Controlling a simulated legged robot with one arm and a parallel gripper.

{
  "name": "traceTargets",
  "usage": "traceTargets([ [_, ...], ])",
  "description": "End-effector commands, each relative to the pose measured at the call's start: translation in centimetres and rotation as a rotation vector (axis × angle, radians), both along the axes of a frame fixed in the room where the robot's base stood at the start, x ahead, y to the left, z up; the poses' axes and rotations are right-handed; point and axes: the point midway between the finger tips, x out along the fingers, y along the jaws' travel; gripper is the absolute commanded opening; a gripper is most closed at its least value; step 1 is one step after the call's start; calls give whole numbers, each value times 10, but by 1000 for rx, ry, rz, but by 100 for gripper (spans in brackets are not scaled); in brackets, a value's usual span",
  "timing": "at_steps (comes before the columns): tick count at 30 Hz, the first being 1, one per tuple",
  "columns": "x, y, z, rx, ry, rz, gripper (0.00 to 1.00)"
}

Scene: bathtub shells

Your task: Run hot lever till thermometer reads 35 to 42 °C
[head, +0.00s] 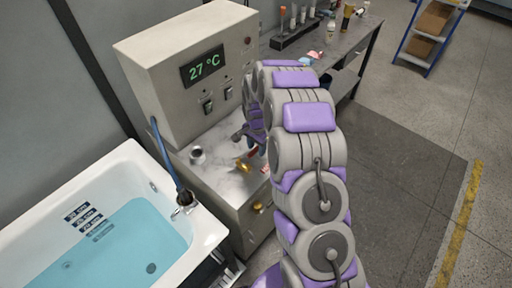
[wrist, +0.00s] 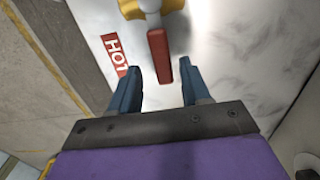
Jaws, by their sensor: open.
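The thermometer display (head: 202,67) on the beige cabinet reads 27 °C in green digits. The hot lever (wrist: 158,55) has a red handle and a yellow base, beside a red HOT label (wrist: 116,56) on the marble top. In the head view the yellow base (head: 243,166) shows, with the lever partly hidden by my arm. My gripper (wrist: 165,88) is open. Its two dark blue fingers are either side of the lever's red end in the wrist view; I cannot tell whether they touch it. The white bathtub (head: 112,153) holds blue water.
A chrome fitting (head: 197,155) stands on the marble top left of the lever. A blue hose (head: 166,156) hangs to the tub's rim. A dark workbench (head: 340,45) with bottles is behind; the floor at right is clear.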

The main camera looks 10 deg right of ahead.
Motion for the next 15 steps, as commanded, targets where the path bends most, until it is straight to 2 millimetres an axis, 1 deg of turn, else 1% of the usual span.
traceTargets([
  [3,0,2,-3,-2,1,2,47],
  [10,0,3,-3,-3,0,1,46],
  [15,0,1,-3,-1,0,1,30],
])
